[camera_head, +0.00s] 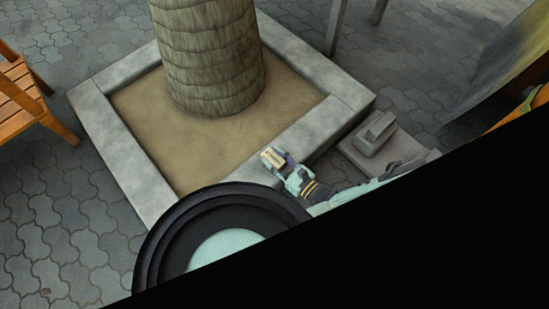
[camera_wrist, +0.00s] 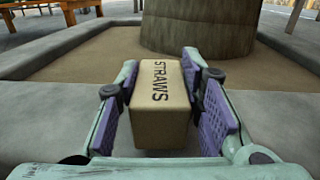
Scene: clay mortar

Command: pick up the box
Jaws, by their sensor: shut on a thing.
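The box (camera_wrist: 161,108) is a tan carton with the word STRAWS on its top. In the wrist view it sits between the two purple pads of my gripper (camera_wrist: 163,110). My gripper is shut on it from both sides. In the head view the box (camera_head: 273,158) shows small and tan at the end of my gripper (camera_head: 274,160), over the near stone edge of the planter. I cannot tell whether the box touches the stone or hangs just above it. Its underside is hidden.
A stone planter border (camera_head: 115,150) surrounds sandy soil and a thick tree trunk (camera_head: 208,55). A grey block-like object (camera_head: 376,133) stands on a slab at the right. A wooden bench (camera_head: 22,90) is at the left.

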